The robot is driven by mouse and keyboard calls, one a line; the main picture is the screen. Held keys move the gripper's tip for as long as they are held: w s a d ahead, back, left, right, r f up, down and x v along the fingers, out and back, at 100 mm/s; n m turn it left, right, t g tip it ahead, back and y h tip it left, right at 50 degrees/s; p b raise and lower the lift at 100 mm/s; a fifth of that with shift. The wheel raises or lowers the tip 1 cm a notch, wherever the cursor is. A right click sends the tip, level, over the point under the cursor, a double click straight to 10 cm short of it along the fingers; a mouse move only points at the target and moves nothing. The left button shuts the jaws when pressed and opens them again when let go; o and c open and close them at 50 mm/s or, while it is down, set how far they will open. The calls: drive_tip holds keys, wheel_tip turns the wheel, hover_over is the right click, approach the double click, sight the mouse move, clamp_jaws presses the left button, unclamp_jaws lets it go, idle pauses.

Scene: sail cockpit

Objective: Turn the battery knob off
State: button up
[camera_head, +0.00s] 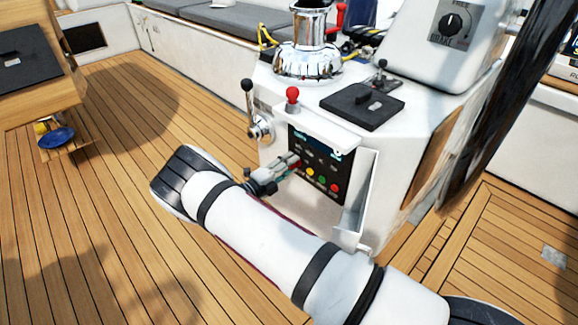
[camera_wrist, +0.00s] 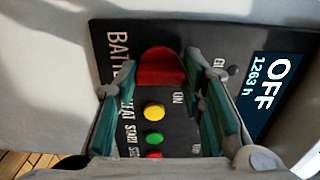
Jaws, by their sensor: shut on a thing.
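The red battery knob (camera_wrist: 160,68) sits on the dark control panel (camera_wrist: 205,38), next to a partly hidden "BATT" label. My gripper (camera_wrist: 161,76) has one finger on each side of the knob and is shut on it. In the head view my gripper (camera_head: 289,162) reaches the left part of the panel (camera_head: 334,167) and mostly hides the knob. A display (camera_wrist: 266,92) on the panel reads "OFF" and "1263 h". An "ON" mark shows beside the knob.
Yellow (camera_wrist: 154,111), green (camera_wrist: 154,139) and red buttons lie close to the knob. An open white cover (camera_head: 362,195) stands right of the panel. Above are a red-topped lever (camera_head: 292,95), a black-knobbed lever (camera_head: 248,88) and a chrome winch (camera_head: 308,58).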

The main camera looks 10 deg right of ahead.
drive_tip(key=o, duration=1.1)
drive_tip(key=shift+o, duration=0.2)
drive_tip(key=v, duration=1.2)
